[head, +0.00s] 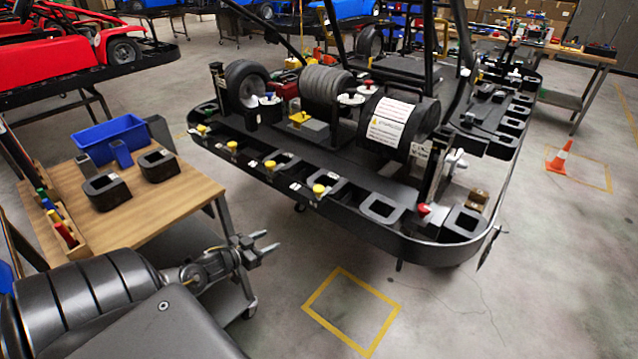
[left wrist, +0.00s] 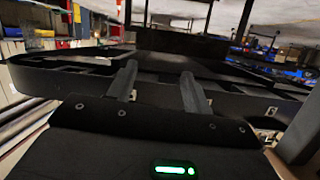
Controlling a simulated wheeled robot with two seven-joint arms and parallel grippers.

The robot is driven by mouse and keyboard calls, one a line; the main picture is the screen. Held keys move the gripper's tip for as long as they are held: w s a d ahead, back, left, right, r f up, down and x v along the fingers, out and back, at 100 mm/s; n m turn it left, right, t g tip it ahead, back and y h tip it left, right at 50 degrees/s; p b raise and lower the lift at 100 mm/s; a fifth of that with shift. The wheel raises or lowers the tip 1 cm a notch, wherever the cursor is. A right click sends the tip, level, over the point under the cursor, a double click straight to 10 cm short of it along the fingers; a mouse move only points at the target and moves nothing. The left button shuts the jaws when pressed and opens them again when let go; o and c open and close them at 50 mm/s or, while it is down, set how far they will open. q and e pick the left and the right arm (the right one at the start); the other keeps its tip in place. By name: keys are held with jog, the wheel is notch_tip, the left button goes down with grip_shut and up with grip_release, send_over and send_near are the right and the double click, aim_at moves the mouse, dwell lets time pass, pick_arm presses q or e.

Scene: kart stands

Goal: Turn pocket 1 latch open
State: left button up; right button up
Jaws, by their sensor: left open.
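The kart stand (head: 340,205) is a black tray-like frame with a row of pockets along its near edge. Several yellow knobs (head: 319,190), which look like pocket latches, sit along this edge. A red knob (head: 423,210) is at its right end. I cannot tell which one is pocket 1. My left gripper (head: 272,241) is open and empty, apart from the stand, in front of and below its near edge. In the left wrist view, its two fingers (left wrist: 158,70) point toward a dark stand wall (left wrist: 235,104). My right gripper is not in view.
A wooden table (head: 150,205) at left holds a blue bin (head: 110,138), black blocks (head: 106,190) and a rack of coloured handles (head: 60,228). A yellow floor square (head: 318,316) lies on clear floor. An orange cone (head: 559,158) stands at right.

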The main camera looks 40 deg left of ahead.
aim_at(316, 189)
pick_arm(q)
jog(key=w+d+r+m+t+h, duration=0.1)
jog(key=w+d+r+h, duration=0.15)
jog(key=r, duration=0.65)
jog(key=w+d+r+m+t+h, duration=0.1)
jog(key=w+d+r+m+h, duration=0.2)
jog(key=r, duration=0.6)
jog(key=shift+n, duration=0.7)
jog(key=p+x, duration=0.1)
jog(key=x, duration=0.4)
jog(key=d+p+x, duration=0.1)
jog(key=x, duration=0.3)
jog(key=shift+w+d+r, duration=0.15)
jog(key=shift+d, duration=0.1)
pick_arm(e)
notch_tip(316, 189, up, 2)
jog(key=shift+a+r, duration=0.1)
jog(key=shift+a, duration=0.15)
pick_arm(q)
jog(key=shift+c, duration=1)
jog(key=c, duration=0.7)
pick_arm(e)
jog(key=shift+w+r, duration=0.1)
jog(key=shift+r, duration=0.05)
